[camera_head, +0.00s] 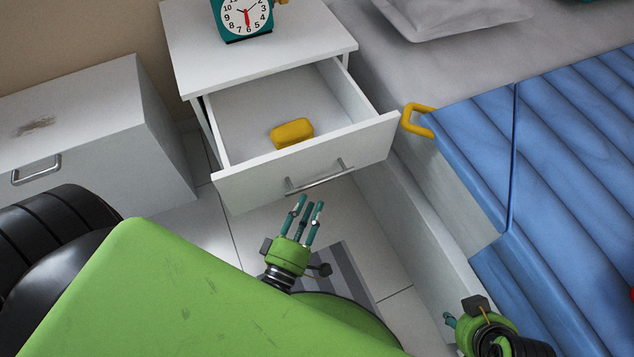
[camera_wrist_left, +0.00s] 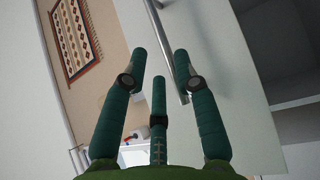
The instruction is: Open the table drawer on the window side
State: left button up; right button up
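The white nightstand (camera_head: 265,60) has its drawer (camera_head: 300,165) pulled well out. A yellow block-like object (camera_head: 292,132) lies inside the drawer. The grey bar handle (camera_head: 320,177) is on the drawer front. My left gripper (camera_head: 308,205) is just below and in front of the handle, with its fingers spread apart. In the left wrist view the handle (camera_wrist_left: 158,25) shows beyond the spread fingers (camera_wrist_left: 160,75), and nothing is held between them. My right gripper (camera_head: 450,320) is at the lower right, away from the drawer; its fingers are mostly hidden.
A teal clock (camera_head: 242,17) stands on the nightstand. A white cabinet (camera_head: 90,130) stands at the left. The bed with a blue quilt (camera_head: 560,140) and a yellow hook-like handle (camera_head: 416,119) is close on the right. Tiled floor (camera_head: 385,250) shows below the drawer.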

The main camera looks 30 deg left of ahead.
pick_arm(q)
jog(key=shift+s+d+f, duration=0.1)
jog(key=shift+s+f, duration=0.05)
jog(key=shift+s, duration=1)
jog(key=shift+s+d+f, duration=0.1)
jog(key=shift+s+f, duration=0.05)
jog(key=shift+s, duration=1)
